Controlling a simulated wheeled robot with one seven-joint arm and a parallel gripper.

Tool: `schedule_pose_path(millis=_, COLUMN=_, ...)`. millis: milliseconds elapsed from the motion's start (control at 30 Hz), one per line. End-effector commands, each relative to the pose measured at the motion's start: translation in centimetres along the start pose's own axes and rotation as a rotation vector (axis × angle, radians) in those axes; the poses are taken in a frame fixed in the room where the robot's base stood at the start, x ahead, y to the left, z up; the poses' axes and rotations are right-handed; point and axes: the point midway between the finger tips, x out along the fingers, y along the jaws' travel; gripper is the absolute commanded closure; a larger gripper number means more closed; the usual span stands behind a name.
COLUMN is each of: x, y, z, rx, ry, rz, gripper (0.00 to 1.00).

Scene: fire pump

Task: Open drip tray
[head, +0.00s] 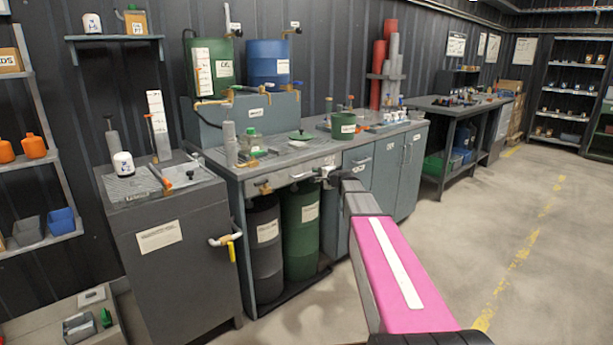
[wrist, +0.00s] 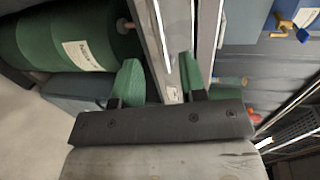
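The drip tray seems to be the shallow grey front (head: 283,179) under the grey bench top, above the drums; I cannot make out its outline for certain. My gripper (head: 322,173) is at this front, near its right end. In the wrist view my gripper (wrist: 158,80) has its two green fingers apart, one on each side of a long pale metal edge (wrist: 168,45). A gap shows between the left finger and this edge. The right finger is very close to it, and I cannot tell whether they touch. My arm hides part of the front in the head view.
A black drum (head: 265,258) and a green drum (head: 302,228) stand below the bench. Grey cabinet doors (head: 388,172) are to the right. A dark cabinet with a yellow-handled valve (head: 230,242) stands at left. The floor (head: 470,230) at right is clear.

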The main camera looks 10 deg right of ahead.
Motion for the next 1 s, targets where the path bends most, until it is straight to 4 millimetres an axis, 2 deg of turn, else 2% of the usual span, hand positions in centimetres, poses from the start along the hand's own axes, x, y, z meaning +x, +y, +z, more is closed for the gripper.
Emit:
schedule_pose_path(millis=33, x=1.2, y=0.0, z=-0.1, rx=0.000, ry=-0.002, rz=0.000, gripper=0.61)
schedule_pose_path(millis=200, x=4.3, y=0.0, z=-0.2, rx=0.000, ry=-0.002, rz=0.001, gripper=0.61)
schedule_pose_path(millis=400, x=7.0, y=0.0, z=-0.1, rx=-0.001, ry=-0.002, rz=0.001, gripper=0.61)
schedule_pose_path(millis=767, x=7.6, y=0.0, z=0.1, rx=-0.001, ry=-0.001, rz=0.001, gripper=0.61)
schedule_pose_path(millis=800, x=7.6, y=0.0, z=0.1, rx=-0.001, ry=-0.001, rz=0.001, gripper=0.74)
schedule_pose_path(millis=867, x=7.6, y=0.0, z=0.1, rx=-0.001, ry=-0.001, rz=0.001, gripper=0.94)
schedule_pose_path(millis=900, x=7.6, y=0.0, z=0.1, rx=-0.001, ry=-0.001, rz=0.001, gripper=1.00)
schedule_pose_path(millis=1000, x=7.5, y=0.0, z=0.1, rx=-0.001, ry=-0.001, rz=0.001, gripper=1.00)
